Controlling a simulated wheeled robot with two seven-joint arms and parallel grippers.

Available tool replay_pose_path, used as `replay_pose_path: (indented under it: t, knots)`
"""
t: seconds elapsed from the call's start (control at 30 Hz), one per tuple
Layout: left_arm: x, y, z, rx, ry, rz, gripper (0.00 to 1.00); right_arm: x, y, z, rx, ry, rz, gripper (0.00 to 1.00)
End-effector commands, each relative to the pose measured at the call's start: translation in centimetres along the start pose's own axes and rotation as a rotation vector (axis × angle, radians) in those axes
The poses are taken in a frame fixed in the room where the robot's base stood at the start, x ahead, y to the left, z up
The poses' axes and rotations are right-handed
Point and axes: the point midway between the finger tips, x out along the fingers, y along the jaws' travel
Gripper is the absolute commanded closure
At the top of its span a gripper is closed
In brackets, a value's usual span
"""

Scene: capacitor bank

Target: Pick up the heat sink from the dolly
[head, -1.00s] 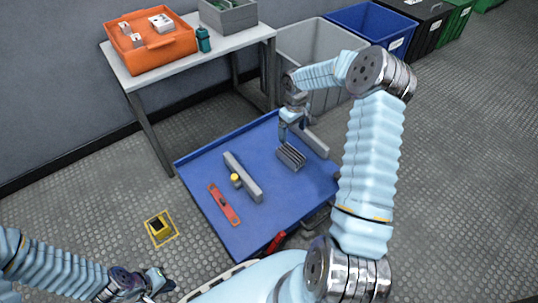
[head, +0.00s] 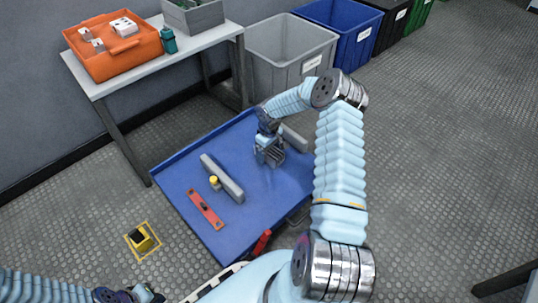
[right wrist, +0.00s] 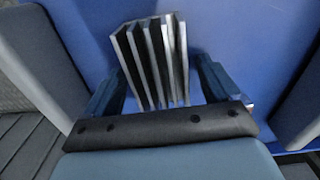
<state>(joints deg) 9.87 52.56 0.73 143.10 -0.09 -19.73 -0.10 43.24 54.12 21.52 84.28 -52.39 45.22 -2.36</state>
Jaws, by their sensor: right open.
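The heat sink (head: 277,157), a grey finned block, sits on the blue dolly (head: 232,231) and is partly hidden by my right gripper in the head view. In the right wrist view the heat sink's upright fins (right wrist: 152,60) stand between the two fingers. My right gripper (head: 268,157) is open and down around the heat sink, one finger on each side, with a visible gap at the sides. My left gripper (head: 147,294) is low at the bottom left edge, away from the dolly; its jaws are too small to judge.
A table with an orange bin (head: 112,50) and several large bins stand behind.

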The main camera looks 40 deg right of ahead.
Motion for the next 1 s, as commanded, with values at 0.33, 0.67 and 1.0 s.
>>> replay_pose_path:
  t: [0.33,0.67,1.0]
  knots:
    - [0.0,0.0,0.0,0.0,0.0,0.0,1.0,-0.1,0.0,0.0,0.0,0.001,0.0,0.37]
    - [0.0,0.0,0.0,0.0,0.0,0.0,1.0,-0.1,0.0,-0.1,0.0,0.001,0.001,0.79]
    - [-0.3,0.1,0.0,0.0,0.0,0.0,1.0,-1.2,0.0,-0.1,0.001,0.003,0.002,0.79]
